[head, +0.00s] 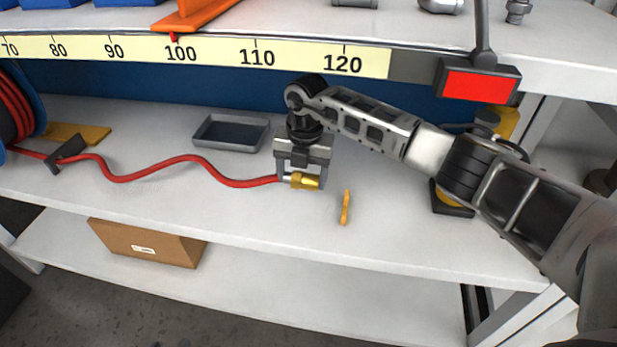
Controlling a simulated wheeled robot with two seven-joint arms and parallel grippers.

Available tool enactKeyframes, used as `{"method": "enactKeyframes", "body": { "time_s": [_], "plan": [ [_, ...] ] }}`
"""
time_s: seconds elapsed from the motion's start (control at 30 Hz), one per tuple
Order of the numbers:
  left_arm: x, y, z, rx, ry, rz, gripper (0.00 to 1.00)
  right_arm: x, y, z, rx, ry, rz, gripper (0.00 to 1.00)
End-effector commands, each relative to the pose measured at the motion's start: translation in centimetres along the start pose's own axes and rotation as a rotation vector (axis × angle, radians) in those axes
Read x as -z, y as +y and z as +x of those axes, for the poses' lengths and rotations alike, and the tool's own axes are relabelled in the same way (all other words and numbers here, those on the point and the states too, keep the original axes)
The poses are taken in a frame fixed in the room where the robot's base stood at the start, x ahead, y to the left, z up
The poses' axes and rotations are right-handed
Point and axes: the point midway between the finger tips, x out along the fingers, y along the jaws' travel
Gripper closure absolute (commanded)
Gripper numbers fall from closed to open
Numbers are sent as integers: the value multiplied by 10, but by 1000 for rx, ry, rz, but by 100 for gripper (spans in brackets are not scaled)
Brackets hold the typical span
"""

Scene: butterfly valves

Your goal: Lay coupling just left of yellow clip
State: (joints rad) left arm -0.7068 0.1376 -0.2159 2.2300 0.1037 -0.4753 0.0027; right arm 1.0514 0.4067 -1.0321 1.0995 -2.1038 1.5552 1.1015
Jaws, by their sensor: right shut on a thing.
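The coupling (308,181) is a brass-coloured fitting on the end of a red hose (195,160). My right gripper (302,181) points down and is shut on the coupling, at or just above the white shelf. The yellow clip (345,207) stands on the shelf a short way to the right of the coupling and nearer the front edge. There is a gap between the coupling and the clip. I cannot tell whether the coupling touches the shelf. My left gripper is not in view.
A dark grey tray (231,147) sits behind and left of my right gripper. A dark guide (67,151) holds the hose near a reel (18,110) at the left. An upper shelf with a numbered scale (215,52) overhangs the back. A cardboard box (148,243) lies below.

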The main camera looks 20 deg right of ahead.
Motion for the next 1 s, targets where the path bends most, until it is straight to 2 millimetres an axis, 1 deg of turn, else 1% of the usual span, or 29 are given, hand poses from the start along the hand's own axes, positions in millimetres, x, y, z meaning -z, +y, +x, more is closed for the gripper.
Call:
{"method": "enactKeyframes", "body": {
  "time_s": [0.37, 1.0],
  "plan": [
    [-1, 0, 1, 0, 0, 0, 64, 0, 0, 1, -1, -1, -1, 53],
    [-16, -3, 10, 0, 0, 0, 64, 0, -1, 27, -2, -1, -1, 53]
  ]
}}
